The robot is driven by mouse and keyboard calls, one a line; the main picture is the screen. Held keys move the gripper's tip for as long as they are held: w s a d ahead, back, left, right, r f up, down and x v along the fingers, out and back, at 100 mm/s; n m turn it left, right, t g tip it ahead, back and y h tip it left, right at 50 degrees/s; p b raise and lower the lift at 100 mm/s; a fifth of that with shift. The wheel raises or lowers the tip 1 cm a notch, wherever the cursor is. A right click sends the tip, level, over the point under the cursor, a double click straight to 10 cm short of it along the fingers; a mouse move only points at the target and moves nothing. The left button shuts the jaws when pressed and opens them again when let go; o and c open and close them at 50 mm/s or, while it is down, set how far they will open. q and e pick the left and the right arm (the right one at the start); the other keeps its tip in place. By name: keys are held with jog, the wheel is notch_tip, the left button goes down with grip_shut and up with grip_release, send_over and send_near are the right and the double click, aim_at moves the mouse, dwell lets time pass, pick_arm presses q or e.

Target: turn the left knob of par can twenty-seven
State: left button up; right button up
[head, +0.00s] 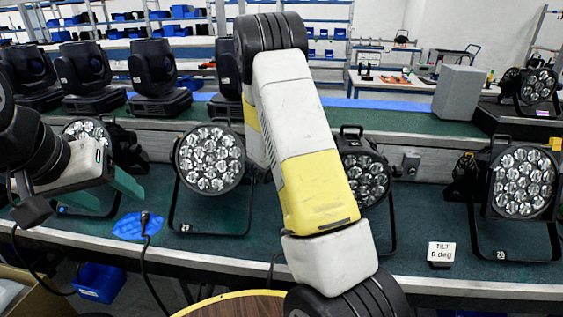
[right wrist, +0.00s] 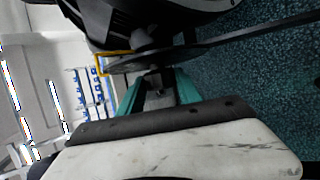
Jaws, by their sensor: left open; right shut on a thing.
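A par can (head: 365,180) stands between the ones labelled 28 and 26. My right arm covers its left side, and I cannot read its number. My right gripper is hidden in the head view. In the right wrist view my right gripper (right wrist: 157,84) has its teal fingers shut on a small dark knob (right wrist: 152,68) at the side of a black par can (right wrist: 150,20). My left gripper (head: 124,176) is open and empty, in front of the par can at the far left.
Par can 28 (head: 210,160) stands to the left and par can 26 (head: 523,182) to the right on the green bench (head: 425,215). Moving heads (head: 158,75) line the back. A blue cloth (head: 130,226) lies at left.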

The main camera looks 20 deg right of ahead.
jog(key=shift+s+f+m+t+h, duration=0.1)
jog(key=shift+f+m+t+h, duration=0.1)
jog(key=shift+t+h, duration=0.3)
jog(key=shift+s+f+m+t+h, duration=0.1)
jog(key=shift+m+t+h, duration=0.15)
jog(key=shift+t, duration=0.35)
grip_shut()
jog(key=o, duration=1.4)
grip_release()
jog(key=shift+w, duration=0.1)
jog(key=shift+c, duration=0.2)
jog(key=shift+r, duration=0.1)
jog(key=v, duration=0.7)
jog(key=shift+s+a, duration=0.25)
jog(key=shift+s, duration=0.05)
